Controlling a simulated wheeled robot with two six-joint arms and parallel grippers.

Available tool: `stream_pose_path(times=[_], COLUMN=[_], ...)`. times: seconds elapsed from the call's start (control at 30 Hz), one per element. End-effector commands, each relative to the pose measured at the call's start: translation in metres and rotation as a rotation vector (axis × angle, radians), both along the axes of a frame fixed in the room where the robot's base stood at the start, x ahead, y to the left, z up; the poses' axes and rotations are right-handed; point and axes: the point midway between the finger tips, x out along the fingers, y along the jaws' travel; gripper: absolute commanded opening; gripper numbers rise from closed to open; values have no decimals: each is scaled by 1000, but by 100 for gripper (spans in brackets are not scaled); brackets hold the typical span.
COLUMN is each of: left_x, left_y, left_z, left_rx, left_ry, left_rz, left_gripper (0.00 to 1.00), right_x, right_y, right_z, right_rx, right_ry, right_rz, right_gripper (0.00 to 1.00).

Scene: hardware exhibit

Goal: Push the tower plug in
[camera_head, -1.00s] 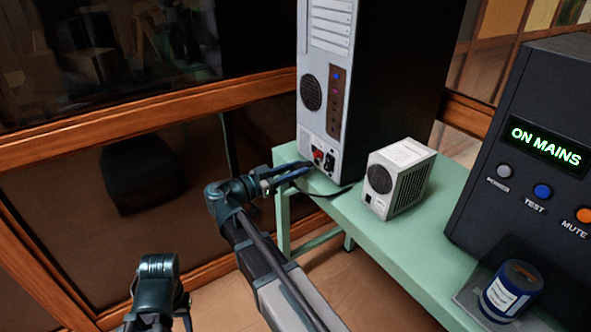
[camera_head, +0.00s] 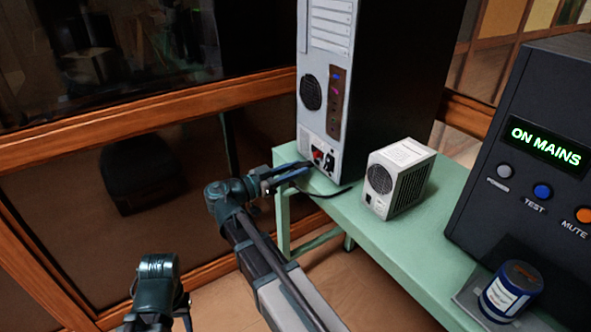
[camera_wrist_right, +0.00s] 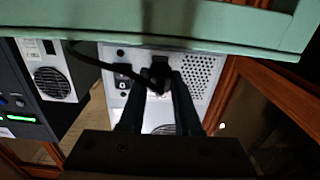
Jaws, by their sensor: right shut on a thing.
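The tower (camera_head: 325,75) stands on the green bench with its light rear panel facing me. My right gripper (camera_head: 308,166) is at the low part of that panel. In the right wrist view my right gripper (camera_wrist_right: 158,90) is shut on the black tower plug (camera_wrist_right: 159,72), which is at the tower's panel (camera_wrist_right: 195,75). A black cable (camera_wrist_right: 95,63) runs from the plug to the left. I cannot tell how deep the plug sits in its socket. My left arm shows at the lower left; its fingertips are not clear.
A small white box with a round fan grille (camera_head: 398,178) stands beside the tower on the green bench (camera_head: 395,240). A dark unit (camera_head: 535,120) reading "ON MAINS" is at the right, with a blue can (camera_head: 511,290) before it. Wood-framed glass (camera_head: 150,110) stands behind.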

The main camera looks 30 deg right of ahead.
Motion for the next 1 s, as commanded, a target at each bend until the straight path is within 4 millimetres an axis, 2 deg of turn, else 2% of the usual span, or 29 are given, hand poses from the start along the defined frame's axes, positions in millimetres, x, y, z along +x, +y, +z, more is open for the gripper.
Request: stream_pose_path(times=[0.43,0.7,0.97,1.0], left_x=[0,0,0,0], left_y=[0,0,0,0], left_z=[0,0,0,0], left_rx=[0,0,0,0], left_ry=[0,0,0,0], left_rz=[0,0,0,0], left_gripper=[48,48,48,48], right_x=[0,2,3,3], right_y=[-1,-34,-35,-35], right_z=[0,0,0,0], right_rx=[1,0,-1,-1], right_ry=[0,0,0,0], right_rz=[0,-2,0,0], right_gripper=[0,0,0,39])
